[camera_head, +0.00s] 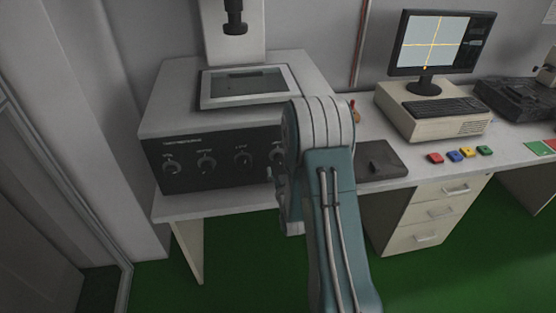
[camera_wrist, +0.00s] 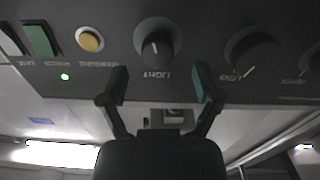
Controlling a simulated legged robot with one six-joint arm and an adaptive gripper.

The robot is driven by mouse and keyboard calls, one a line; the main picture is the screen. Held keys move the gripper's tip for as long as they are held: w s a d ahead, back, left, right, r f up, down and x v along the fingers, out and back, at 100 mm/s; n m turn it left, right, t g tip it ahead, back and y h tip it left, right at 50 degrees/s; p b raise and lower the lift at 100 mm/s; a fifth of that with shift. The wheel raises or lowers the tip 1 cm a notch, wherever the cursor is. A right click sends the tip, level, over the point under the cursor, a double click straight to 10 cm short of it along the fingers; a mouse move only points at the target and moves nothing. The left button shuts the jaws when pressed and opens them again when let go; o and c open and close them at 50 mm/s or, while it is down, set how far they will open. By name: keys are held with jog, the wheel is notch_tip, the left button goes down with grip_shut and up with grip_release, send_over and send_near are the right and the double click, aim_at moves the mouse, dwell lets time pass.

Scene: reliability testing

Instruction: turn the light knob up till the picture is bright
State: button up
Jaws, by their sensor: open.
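The light knob (camera_wrist: 157,45) is a round dark knob with a pale pointer line on the dark front panel (camera_wrist: 100,70). Its label LIGHT appears upside down in the wrist view. My gripper (camera_wrist: 160,83) is open, one teal-tipped finger on each side below the knob in that picture. The fingertips appear apart from the knob; the exact depth gap cannot be told. In the head view my arm hides the gripper and part of the panel. The monitor (camera_head: 416,45) shows a pale grey picture with a yellow cross.
Other knobs (camera_wrist: 250,52) sit beside the light knob. A yellow button (camera_wrist: 90,39), a green switch (camera_wrist: 41,40) and a lit green lamp (camera_wrist: 65,77) are on its other side. The machine (camera_head: 160,120) stands on a white bench (camera_head: 235,203) with a dark pad (camera_head: 380,160).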

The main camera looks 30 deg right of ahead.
aim_at(279, 161)
jog(key=x, duration=0.4)
jog(key=shift+s+d, duration=0.1)
jog(key=shift+d, duration=0.15)
jog(key=shift+w, duration=0.3)
jog(key=shift+a, duration=0.1)
grip_shut()
